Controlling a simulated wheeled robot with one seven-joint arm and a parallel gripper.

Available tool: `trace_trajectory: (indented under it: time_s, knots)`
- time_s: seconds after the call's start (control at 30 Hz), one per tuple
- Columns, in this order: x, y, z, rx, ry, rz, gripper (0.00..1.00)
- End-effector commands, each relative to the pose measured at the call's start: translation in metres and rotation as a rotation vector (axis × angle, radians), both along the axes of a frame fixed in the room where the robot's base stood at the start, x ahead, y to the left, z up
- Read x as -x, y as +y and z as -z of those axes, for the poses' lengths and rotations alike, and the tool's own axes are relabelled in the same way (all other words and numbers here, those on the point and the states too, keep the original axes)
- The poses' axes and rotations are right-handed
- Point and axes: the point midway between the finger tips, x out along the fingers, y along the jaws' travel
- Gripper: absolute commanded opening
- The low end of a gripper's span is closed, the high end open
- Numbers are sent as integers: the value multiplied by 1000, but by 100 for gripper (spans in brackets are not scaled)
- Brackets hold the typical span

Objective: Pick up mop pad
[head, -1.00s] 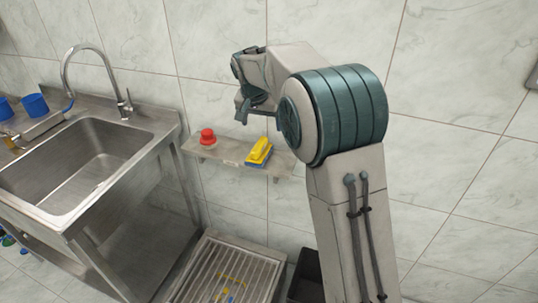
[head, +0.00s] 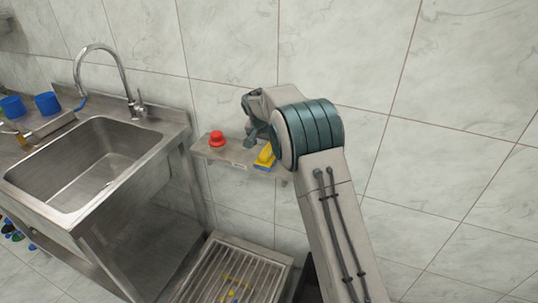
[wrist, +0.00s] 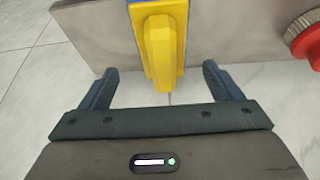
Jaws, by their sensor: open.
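The mop pad appears to be the yellow-handled block with a blue base (head: 265,157) on the right part of a small wall shelf, partly hidden by my arm in the head view. In the wrist view its yellow handle (wrist: 160,48) points toward my gripper (wrist: 159,70). The jaws are open and empty, one finger to each side of the handle's line. The handle's near end reaches about level with the fingertips; neither finger touches it. In the head view my gripper (head: 251,134) is just above the shelf, beside the pad.
The metal shelf (head: 225,155) also carries a red knob on a grey base (head: 217,139), at the right edge of the wrist view (wrist: 306,38). A steel sink (head: 90,165) stands left, with blue cups (head: 47,103). A grated floor tray (head: 215,275) lies below. The tiled wall is close behind.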

Motion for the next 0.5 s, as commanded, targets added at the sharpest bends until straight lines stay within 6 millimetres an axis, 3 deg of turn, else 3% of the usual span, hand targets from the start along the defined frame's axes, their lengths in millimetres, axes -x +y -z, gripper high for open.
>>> trace_trajectory:
  time_s: [0.3,0.5]
  knots:
    - [-13,-1,39,1,2,1,85]
    - [-16,-2,47,0,0,0,85]
